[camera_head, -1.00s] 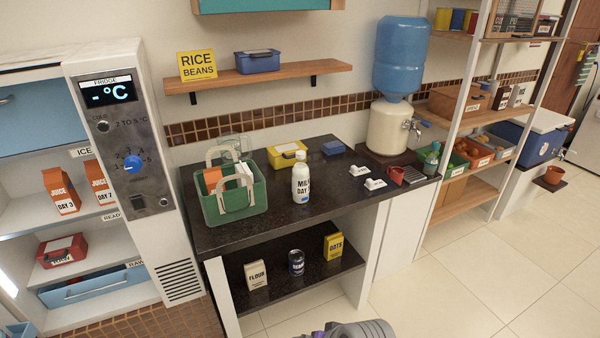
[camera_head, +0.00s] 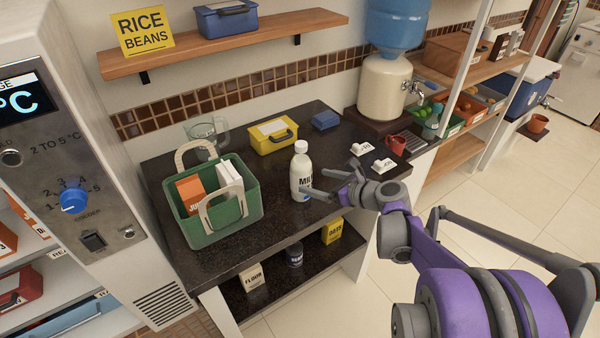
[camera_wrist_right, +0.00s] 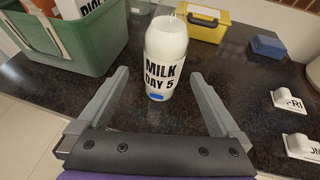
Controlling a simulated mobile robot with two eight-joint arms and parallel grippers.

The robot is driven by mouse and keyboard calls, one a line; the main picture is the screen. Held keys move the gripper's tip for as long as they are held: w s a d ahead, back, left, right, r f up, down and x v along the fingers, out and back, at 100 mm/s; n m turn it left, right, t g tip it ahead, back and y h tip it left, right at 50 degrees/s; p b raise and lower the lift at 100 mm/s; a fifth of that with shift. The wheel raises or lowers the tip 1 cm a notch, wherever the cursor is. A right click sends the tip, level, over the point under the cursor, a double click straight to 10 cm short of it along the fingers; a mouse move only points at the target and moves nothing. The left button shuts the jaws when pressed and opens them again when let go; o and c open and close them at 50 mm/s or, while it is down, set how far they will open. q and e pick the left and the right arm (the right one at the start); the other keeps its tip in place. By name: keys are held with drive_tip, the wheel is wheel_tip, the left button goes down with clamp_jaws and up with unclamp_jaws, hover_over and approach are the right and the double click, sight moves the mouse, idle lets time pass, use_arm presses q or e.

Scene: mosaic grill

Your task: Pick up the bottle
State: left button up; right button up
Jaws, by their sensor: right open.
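The bottle is a white milk bottle (camera_head: 300,163) with a white cap and a label reading MILK DAY 5. It stands upright on the dark counter (camera_head: 268,240), right of the green basket. My right gripper (camera_head: 313,182) is open at the bottle's right side, with one finger overlapping its lower part in the head view. In the right wrist view the bottle (camera_wrist_right: 164,50) stands between the lines of the two open fingers (camera_wrist_right: 159,76), close to their tips. No contact is visible. My left gripper is not in view.
A green basket (camera_head: 213,229) with cartons stands left of the bottle. A yellow box (camera_head: 273,136), a blue box (camera_head: 326,121) and a glass jug (camera_head: 206,133) are behind. Small white tags (camera_head: 362,149) and a red mug (camera_head: 396,144) lie to the right. A wall shelf (camera_head: 225,44) hangs above.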

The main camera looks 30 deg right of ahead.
sight(302, 175)
drive_tip(key=x, duration=0.8)
drive_tip(key=shift+d+p, duration=0.3)
drive_tip(key=shift+p, duration=0.05)
drive_tip(key=shift+c, duration=0.4)
clamp_jaws()
